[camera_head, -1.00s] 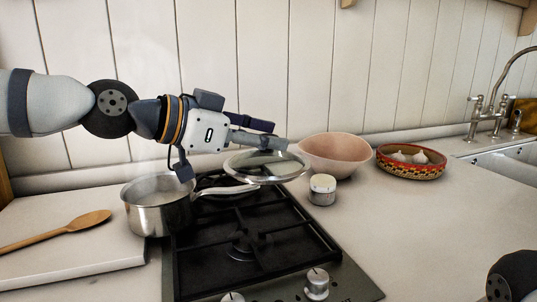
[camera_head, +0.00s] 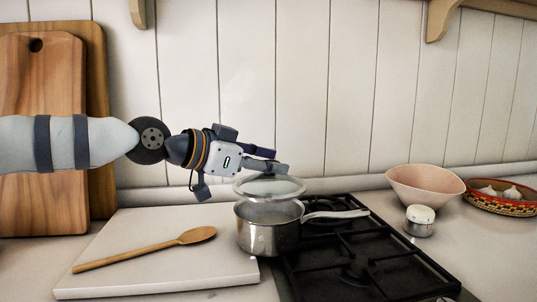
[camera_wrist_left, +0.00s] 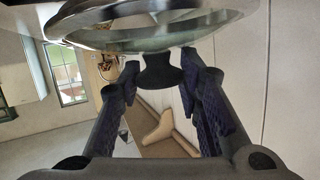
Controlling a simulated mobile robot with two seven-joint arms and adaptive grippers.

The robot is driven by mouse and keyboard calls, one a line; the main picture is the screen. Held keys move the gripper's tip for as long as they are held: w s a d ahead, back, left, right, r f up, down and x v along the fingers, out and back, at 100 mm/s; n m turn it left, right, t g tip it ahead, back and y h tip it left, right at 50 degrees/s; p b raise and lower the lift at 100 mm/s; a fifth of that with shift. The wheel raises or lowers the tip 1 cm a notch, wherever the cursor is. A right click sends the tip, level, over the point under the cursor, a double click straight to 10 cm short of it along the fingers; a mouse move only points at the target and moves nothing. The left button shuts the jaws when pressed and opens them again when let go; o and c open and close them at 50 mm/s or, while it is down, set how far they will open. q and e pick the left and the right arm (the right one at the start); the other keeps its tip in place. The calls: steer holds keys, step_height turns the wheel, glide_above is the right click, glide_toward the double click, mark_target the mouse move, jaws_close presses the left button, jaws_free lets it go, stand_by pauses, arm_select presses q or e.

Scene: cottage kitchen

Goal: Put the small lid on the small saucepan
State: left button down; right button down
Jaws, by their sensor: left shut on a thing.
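The small saucepan (camera_head: 268,236) is steel and stands upright at the left edge of the black hob, its handle pointing right. The small lid (camera_head: 270,188) is glass with a steel rim. My left gripper (camera_head: 268,166) is shut on the lid's dark knob and holds the lid roughly level just above the pan's opening. A narrow part of the pan's inside shows below the lid, so the lid looks apart from the rim. In the left wrist view, the knob (camera_wrist_left: 160,72) sits between my fingers under the lid (camera_wrist_left: 150,30). My right gripper is not in view.
A white board (camera_head: 160,262) with a wooden spoon (camera_head: 150,250) lies left of the pan. The black hob (camera_head: 365,255) is right. A white-topped jar (camera_head: 420,220), pink bowl (camera_head: 425,184) and patterned bowl (camera_head: 500,198) stand farther right. Wooden boards (camera_head: 45,130) lean at left.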

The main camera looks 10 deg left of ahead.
mark_target(260, 177)
arm_select(q)
steer(key=shift+f, duration=1.5)
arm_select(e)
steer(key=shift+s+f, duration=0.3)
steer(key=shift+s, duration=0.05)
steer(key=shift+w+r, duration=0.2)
arm_select(q)
steer(key=shift+f, duration=0.55)
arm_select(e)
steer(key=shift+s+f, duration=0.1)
arm_select(q)
steer(key=c, duration=1.4)
jaws_free()
steer(key=shift+c, duration=0.2)
steer(key=p+v, duration=0.2)
steer(key=v, duration=0.6)
steer(key=shift+s+a+r+p, duration=0.15)
steer(key=shift+r+p, duration=0.15)
steer(key=shift+p, duration=0.05)
steer(key=v, duration=0.2)
steer(key=shift+s+a+f, duration=0.15)
steer(key=shift+s+a, duration=0.1)
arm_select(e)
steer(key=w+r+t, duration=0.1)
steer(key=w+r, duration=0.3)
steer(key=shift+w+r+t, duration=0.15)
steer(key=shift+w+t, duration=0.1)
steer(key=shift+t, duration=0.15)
